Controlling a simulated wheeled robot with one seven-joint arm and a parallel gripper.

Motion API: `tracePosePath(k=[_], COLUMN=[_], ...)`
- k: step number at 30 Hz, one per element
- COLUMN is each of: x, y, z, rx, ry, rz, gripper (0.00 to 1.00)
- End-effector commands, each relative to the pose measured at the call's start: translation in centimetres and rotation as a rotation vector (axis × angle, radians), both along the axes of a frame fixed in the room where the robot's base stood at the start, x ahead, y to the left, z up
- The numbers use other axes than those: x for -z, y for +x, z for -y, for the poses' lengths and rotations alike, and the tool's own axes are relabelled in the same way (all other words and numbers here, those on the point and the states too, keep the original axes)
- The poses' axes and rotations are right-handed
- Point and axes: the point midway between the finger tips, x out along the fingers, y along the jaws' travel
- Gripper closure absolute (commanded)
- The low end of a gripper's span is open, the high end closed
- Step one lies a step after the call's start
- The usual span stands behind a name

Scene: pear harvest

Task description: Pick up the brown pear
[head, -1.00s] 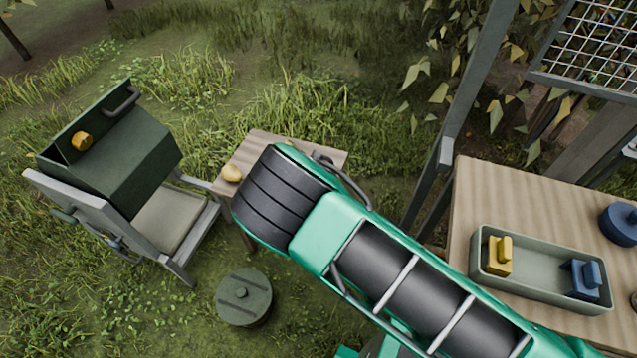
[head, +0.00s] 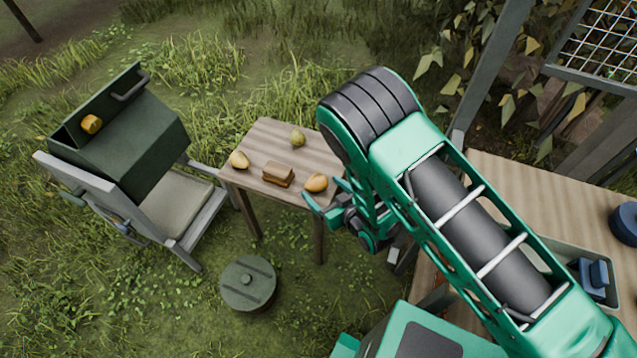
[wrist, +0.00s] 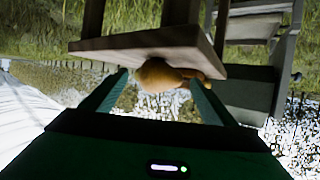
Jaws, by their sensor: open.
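The brown pear, golden-brown in colour, (head: 316,183) lies at the near right corner of the small wooden table (head: 262,143). My gripper (head: 324,191) is open at that corner, its teal fingers pointing at the pear. In the wrist view, which looks upside down, the pear (wrist: 158,76) appears between the two open fingers, beside the table edge (wrist: 150,42). I cannot tell whether either finger touches it. A yellow pear (head: 239,160) lies at the table's left and a greenish pear (head: 297,139) at the back.
A brown block (head: 278,174) sits mid-table, left of the brown pear. A dark green box (head: 125,145) with a yellow knob stands on a grey chair-like frame at left. A round lidded canister (head: 248,283) is on the grass. A larger table (head: 500,175) is at right.

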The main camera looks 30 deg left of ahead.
Motion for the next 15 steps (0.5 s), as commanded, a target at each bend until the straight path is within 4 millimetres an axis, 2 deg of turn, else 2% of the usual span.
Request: tracePosePath(k=[6,15], x=[1.2,1.4], y=[1.2,1.4], z=[-2.4,-2.9], rx=[-0.001,-0.001], ry=[0.0,-0.001], rz=[0.0,0.0], gripper=[0.2,0.2])
